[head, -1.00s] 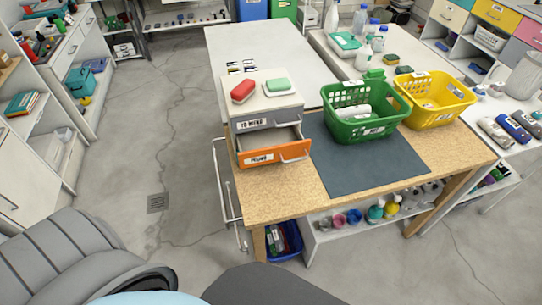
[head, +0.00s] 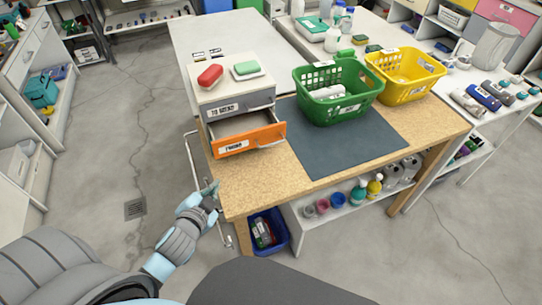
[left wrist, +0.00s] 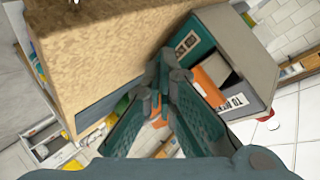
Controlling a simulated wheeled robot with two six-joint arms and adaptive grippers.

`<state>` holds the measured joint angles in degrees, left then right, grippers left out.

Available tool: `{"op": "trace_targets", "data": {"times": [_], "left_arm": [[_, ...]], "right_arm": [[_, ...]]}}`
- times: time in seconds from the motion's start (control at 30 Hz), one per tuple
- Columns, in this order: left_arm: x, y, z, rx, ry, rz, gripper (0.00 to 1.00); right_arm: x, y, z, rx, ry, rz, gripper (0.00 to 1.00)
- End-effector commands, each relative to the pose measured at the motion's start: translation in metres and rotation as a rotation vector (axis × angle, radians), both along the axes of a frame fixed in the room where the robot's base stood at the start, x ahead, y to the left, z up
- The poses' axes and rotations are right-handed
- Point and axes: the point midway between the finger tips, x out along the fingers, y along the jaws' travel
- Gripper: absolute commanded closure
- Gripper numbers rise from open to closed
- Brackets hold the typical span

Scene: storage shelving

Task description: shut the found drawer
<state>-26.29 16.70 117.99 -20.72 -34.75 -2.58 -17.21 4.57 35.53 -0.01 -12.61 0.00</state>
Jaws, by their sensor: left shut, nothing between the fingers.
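In the left wrist view, my fingertips (left wrist: 165,68) meet between the table top and the cabinet (left wrist: 235,55). The orange drawer (left wrist: 207,88) shows just right of the fingers. My right gripper is not in view.
A metal rail (head: 196,155) runs along the table's left side.

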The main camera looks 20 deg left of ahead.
Motion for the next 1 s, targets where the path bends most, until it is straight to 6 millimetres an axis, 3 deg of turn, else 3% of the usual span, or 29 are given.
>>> {"op": "trace_targets", "data": {"times": [0.1,0.17,0.3,0.4,0.57,1.0], "left_arm": [[0.036,-0.010,0.036,0.203,-0.211,-0.240,1.00],[0.046,-0.025,0.050,0.306,-0.308,-0.393,1.00],[0.043,-0.065,0.059,0.485,-0.458,-0.748,1.00],[0.034,-0.082,0.056,0.539,-0.501,-0.899,1.00],[0.040,-0.091,0.056,0.546,-0.513,-0.931,1.00],[0.117,-0.140,0.052,0.540,-0.515,-0.928,1.00]], "right_arm": [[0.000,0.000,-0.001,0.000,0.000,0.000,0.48],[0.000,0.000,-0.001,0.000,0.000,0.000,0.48],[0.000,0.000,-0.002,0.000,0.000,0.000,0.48],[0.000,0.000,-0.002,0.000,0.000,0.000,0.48],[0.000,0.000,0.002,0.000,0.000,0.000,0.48],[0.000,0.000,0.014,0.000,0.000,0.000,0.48]]}}
